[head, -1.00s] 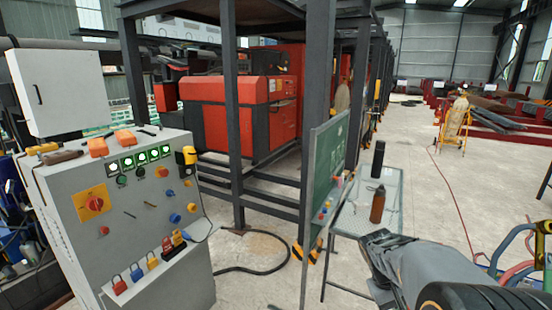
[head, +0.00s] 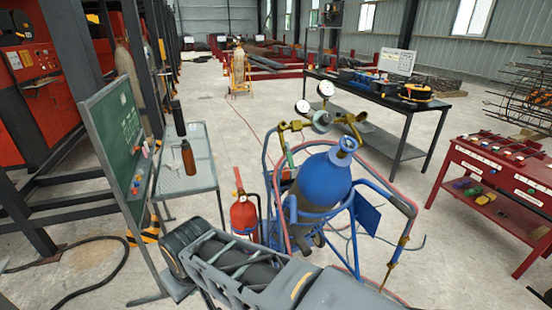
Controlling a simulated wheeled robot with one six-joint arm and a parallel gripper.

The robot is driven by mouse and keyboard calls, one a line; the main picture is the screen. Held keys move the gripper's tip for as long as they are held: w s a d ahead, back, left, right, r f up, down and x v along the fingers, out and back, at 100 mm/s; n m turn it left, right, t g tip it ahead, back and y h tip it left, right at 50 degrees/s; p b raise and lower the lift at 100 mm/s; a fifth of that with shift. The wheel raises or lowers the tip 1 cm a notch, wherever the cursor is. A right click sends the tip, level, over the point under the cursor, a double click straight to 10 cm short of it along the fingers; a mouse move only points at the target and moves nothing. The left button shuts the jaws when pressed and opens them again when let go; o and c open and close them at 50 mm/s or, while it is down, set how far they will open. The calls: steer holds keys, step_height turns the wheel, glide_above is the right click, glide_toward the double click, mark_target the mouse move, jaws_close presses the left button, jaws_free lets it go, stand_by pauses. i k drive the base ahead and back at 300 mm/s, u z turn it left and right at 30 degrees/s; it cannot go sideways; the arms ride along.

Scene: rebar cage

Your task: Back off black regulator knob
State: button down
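A regulator (head: 321,122) with two round white gauges (head: 325,89) and brass fittings (head: 357,118) sits above a blue gas cylinder (head: 325,178). The cylinder stands in a blue tubular cart right of the picture's middle. A dark round face shows on the regulator, but I cannot tell surely whether it is the black knob. My arm crosses the bottom of the head view, in front of the cart's foot and well below the regulator. I cannot make out my gripper's fingers.
A red extinguisher (head: 244,214) stands left of the cart. A mesh table (head: 190,160) and green board (head: 115,135) are further left. A dark workbench (head: 392,105) stands behind, a red table (head: 495,190) at right. Red hoses hang around the cart. Floor is open between cart and red table.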

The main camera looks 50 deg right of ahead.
mark_target(325, 119)
steer(key=u, duration=0.05)
steer(key=k, duration=0.75)
steer(key=u, duration=0.9)
steer(key=i, duration=0.7)
steer(key=z, duration=2.2)
steer(key=i, duration=0.45)
steer(key=z, duration=0.15)
steer(key=k, duration=0.45)
steer(key=u, duration=0.7)
steer(key=i, duration=1.2)
